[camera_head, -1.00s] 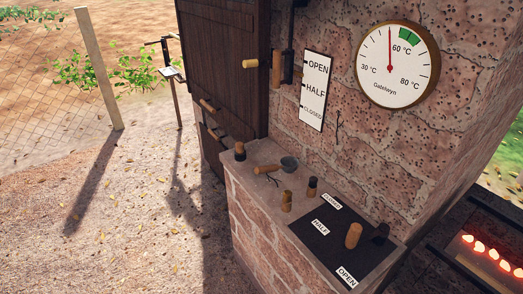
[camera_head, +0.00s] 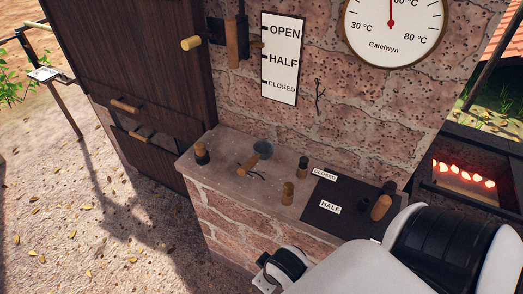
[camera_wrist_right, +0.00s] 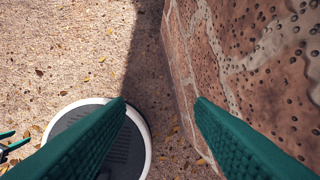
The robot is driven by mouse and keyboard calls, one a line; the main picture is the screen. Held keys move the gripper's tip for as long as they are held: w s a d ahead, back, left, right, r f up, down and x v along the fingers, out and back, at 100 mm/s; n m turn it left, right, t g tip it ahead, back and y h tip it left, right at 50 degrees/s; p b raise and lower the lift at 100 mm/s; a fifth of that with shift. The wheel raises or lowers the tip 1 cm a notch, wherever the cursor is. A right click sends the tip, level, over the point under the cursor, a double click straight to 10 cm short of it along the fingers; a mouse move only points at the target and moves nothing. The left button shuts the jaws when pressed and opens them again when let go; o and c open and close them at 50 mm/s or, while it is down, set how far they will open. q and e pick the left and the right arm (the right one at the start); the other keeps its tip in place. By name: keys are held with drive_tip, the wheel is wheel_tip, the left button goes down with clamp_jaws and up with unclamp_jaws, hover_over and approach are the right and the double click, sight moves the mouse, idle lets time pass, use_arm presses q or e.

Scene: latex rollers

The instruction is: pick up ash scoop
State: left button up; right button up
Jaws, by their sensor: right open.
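On the brick ledge lies what looks like the ash scoop: a small grey round pan (camera_head: 263,146) with a wooden handle (camera_head: 248,164) pointing toward the front left. My right arm comes in at the lower right of the head view, in front of the ledge, but its fingers are hidden there. In the right wrist view my right gripper (camera_wrist_right: 161,108) shows two green fingers spread apart with nothing between them. It is beside a brick wall and points down at the ground, with the scoop out of that view.
Several wood-handled pieces stand on the ledge, including one at its left end (camera_head: 201,154) and one in the middle (camera_head: 288,193). A dark panel (camera_head: 325,220) with labels lies to the right. A dark wooden door (camera_head: 135,70) stands left, and glowing embers (camera_head: 463,172) lie far right.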

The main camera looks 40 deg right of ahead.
drive_tip(key=w+d+r+t+h, duration=0.2)
drive_tip(key=d+r, duration=0.2)
drive_tip(key=r, duration=0.2)
drive_tip(key=n+t+h, duration=0.4)
drive_tip(key=n+t, duration=0.3)
drive_tip(key=t, duration=0.2)
approach(247, 168)
drive_tip(key=x, duration=0.2)
drive_tip(key=p+x, duration=0.1)
drive_tip(key=x, duration=0.1)
drive_tip(key=f+p+x, duration=0.1)
drive_tip(key=x, duration=0.2)
drive_tip(key=shift+s, duration=0.1)
drive_tip(key=p+x, duration=0.1)
drive_tip(key=x, duration=0.3)
drive_tip(key=shift+w+d+f, duration=0.15)
drive_tip(key=shift+w, duration=0.15)
use_arm(q)
drive_tip(key=r, duration=0.3)
drive_tip(key=shift+a+r, duration=0.15)
drive_tip(key=shift+a, duration=0.05)
use_arm(e)
clamp_jaws()
